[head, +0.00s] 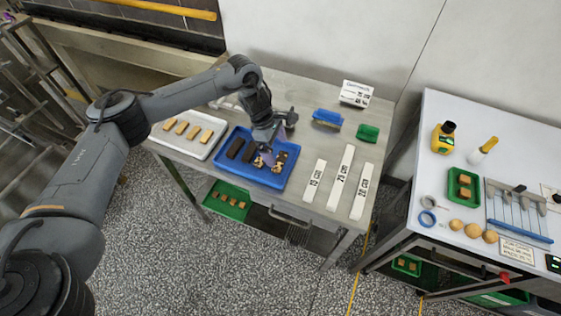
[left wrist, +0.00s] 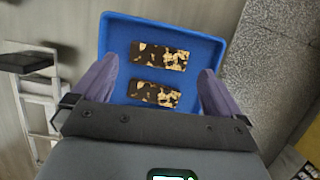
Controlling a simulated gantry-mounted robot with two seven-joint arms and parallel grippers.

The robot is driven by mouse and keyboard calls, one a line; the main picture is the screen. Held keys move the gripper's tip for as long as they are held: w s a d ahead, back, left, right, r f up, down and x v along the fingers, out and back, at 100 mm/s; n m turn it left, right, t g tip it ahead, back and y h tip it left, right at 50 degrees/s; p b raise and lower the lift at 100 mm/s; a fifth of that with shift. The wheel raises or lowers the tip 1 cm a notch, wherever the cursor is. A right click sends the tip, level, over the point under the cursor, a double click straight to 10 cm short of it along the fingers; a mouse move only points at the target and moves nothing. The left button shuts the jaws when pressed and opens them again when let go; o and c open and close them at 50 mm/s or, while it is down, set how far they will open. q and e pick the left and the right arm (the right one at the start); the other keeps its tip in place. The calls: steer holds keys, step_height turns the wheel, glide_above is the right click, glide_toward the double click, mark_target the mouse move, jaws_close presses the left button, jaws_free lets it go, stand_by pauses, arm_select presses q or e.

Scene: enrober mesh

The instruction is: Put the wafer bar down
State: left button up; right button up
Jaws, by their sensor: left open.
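A blue tray (head: 226,168) on the steel table holds dark bars (head: 235,147) on its left and two dark bars with pale flecks (head: 279,160) on its right. My left gripper (head: 268,150) is over the right part of this tray and partly hides the flecked bars. In the left wrist view my left gripper (left wrist: 158,82) is open, its fingers wide apart. The upper flecked bar (left wrist: 160,56) and lower flecked bar (left wrist: 155,94) lie in the tray (left wrist: 165,25), seen between the fingers, with nothing visibly gripped. My right gripper is not in view.
A white tray (head: 208,148) with several tan bars stands to the left. A blue container (head: 327,118), a green tray (head: 368,132) and white labelled strips (head: 340,178) lie to the right. A second table (head: 415,190) with tools stands across a gap.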

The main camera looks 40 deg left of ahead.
mark_target(280, 160)
arm_select(q)
steer(key=shift+a+x, duration=0.15)
steer(key=shift+x, duration=1.25)
steer(key=shift+a+x, duration=0.1)
steer(key=shift+x, duration=1.3)
steer(key=shift+s, duration=0.15)
steer(key=c, duration=0.5)
